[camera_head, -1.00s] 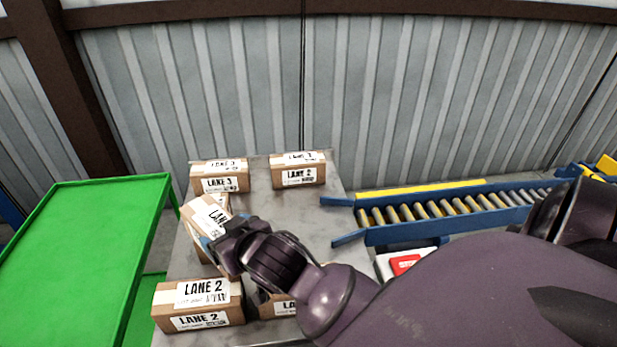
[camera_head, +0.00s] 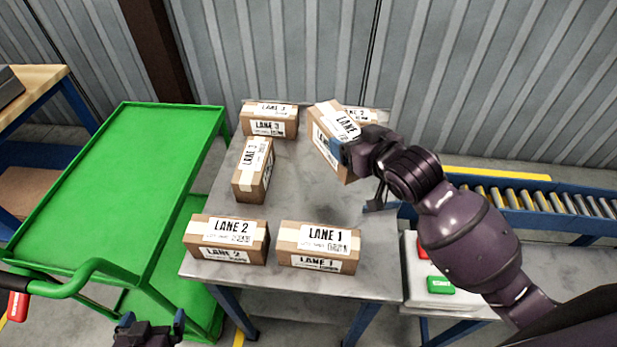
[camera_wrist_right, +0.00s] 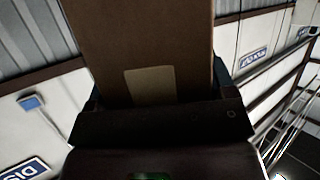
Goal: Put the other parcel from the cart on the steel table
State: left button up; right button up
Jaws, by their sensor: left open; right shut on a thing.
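My right gripper (camera_head: 347,151) is shut on a brown parcel (camera_head: 327,136) with a white label, tilted, at the back right of the steel table (camera_head: 312,194). I cannot tell whether the parcel touches the table. It partly hides another parcel (camera_head: 368,114) behind it. In the right wrist view the held parcel (camera_wrist_right: 140,40) fills the space between the fingers. The green cart (camera_head: 115,185) stands left of the table, its top bare. My left gripper (camera_head: 152,322) is open and empty at the bottom edge, in front of the cart.
On the table stand two LANE 3 parcels (camera_head: 269,120) (camera_head: 253,170) at the left, and a LANE 2 parcel (camera_head: 226,239) and a LANE 1 parcel (camera_head: 318,246) at the front. A roller conveyor (camera_head: 560,200) and a box with red and green buttons (camera_head: 440,285) are at the right.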

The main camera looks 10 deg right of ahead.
jog(key=shift+n+g+y, duration=0.5)
jog(key=shift+n+y, duration=0.4)
jog(key=w+r+p, duration=0.1)
jog(key=r, duration=0.1)
jog(key=w+r+p, duration=0.1)
jog(key=w+r, duration=0.1)
jog(key=shift+w+r+p, duration=0.35)
jog(key=shift+r, duration=0.05)
jog(key=shift+y, duration=0.3)
notch_tip(320, 180, down, 20)
jog(key=shift+w+d+r, duration=0.1)
jog(key=o, duration=1.2)
jog(key=shift+f, duration=0.2)
jog(key=shift+r, duration=0.15)
jog(key=v, duration=1.2)
jog(key=shift+r, duration=0.2)
jog(key=shift+d, duration=0.1)
